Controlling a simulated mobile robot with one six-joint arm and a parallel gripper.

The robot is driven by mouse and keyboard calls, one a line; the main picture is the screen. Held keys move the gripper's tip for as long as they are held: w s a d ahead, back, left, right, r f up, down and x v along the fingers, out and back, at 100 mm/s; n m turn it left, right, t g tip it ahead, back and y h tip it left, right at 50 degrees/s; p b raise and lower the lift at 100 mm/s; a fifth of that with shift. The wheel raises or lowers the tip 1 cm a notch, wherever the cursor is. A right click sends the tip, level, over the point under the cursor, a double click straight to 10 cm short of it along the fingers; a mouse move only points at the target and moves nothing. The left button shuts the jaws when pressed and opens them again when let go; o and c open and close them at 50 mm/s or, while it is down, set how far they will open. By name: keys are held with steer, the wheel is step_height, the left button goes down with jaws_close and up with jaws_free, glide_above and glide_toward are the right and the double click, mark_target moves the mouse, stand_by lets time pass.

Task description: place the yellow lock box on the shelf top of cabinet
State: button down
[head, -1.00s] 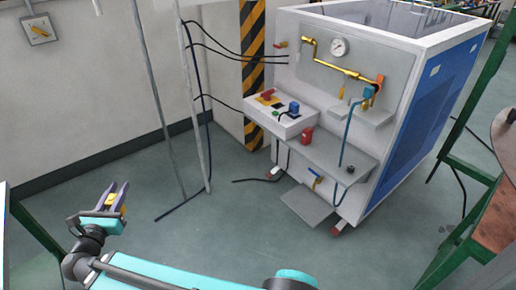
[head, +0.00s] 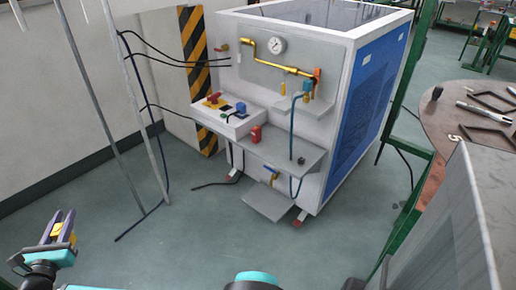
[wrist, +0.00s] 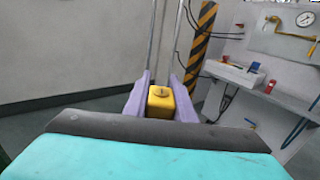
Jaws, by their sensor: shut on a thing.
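The small yellow lock box (head: 57,230) is between the purple fingers of my gripper (head: 63,228) at the lower left of the head view. It also shows in the wrist view (wrist: 160,102), where my gripper (wrist: 160,97) is shut on it. The white cabinet (head: 331,100) with a blue side stands mid-picture, apart from my gripper and to its right. Its front has a grey shelf (head: 290,148) bearing a red block (head: 255,134) and a small black knob.
A white control box (head: 228,122) juts from the cabinet's left front. Thin grey poles (head: 135,110) and black cables stand left of it. A round brown table (head: 450,125) and a grey panel (head: 450,230) are at right. The floor before the cabinet is mostly clear.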

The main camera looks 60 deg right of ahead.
steer(key=s+d+f+m+g+h+b, duration=0.1)
steer(key=s+d+m+g+h, duration=0.2)
steer(key=d, duration=1.6)
steer(key=s+d+f+m+g, duration=0.15)
steer(key=s+d+g, duration=0.35)
steer(key=d, duration=1.3)
steer(key=s+d+f+m+g+b, duration=0.1)
steer(key=s+d+m+g, duration=0.5)
steer(key=s+d, duration=2.1)
steer(key=shift+s+g+b, duration=0.3)
steer(key=shift+s+g, duration=0.5)
steer(key=shift+s, duration=0.15)
steer(key=shift+f, duration=0.1)
steer(key=w+f+x, duration=0.1)
steer(key=w+x, duration=0.2)
steer(key=x, duration=1.2)
steer(key=shift+d, duration=0.65)
steer(key=shift+s+f, duration=0.15)
steer(key=shift+f, duration=0.05)
